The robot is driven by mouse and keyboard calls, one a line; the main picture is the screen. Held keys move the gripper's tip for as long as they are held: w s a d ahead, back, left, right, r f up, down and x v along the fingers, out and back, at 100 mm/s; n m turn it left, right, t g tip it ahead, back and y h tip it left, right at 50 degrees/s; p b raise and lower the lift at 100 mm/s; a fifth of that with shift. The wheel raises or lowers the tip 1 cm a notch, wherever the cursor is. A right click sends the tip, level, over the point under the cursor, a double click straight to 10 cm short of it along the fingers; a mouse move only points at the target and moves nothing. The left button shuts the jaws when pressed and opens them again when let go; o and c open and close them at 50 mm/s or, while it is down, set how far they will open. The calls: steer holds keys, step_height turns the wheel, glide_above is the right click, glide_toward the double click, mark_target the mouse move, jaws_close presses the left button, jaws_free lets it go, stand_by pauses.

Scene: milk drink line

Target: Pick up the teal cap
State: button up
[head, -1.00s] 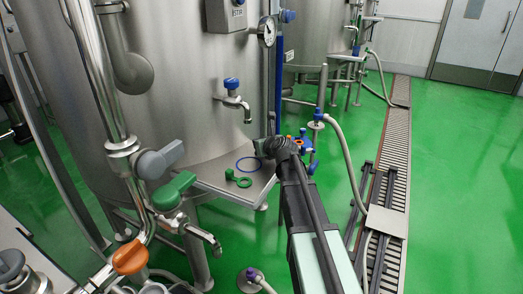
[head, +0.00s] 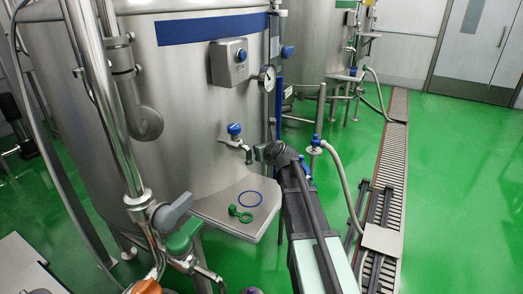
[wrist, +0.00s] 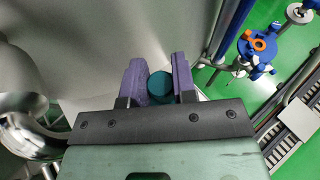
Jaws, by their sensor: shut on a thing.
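The teal cap (wrist: 160,87) is a round, dark teal piece in the middle of the wrist view. It sits between the two purple fingers of my gripper (wrist: 158,62), which is shut on it. The pale metal surface lies beyond the fingers. In the head view my arm runs up from the bottom right, and its dark end is in front of the tank's lower right side. The fingers and the cap are hidden there.
A steel tank (head: 180,80) with a blue-handled tap (head: 234,130) stands at left. Its shelf (head: 215,205) holds a green ring-ended piece (head: 240,213) and a blue ring (head: 249,198). A blue fixture with an orange part (wrist: 258,45) is at upper right. Green floor is open right of the drain.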

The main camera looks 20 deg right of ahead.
step_height(320, 180, up, 15)
steer(key=p, duration=1.2)
steer(key=shift+f, duration=0.15)
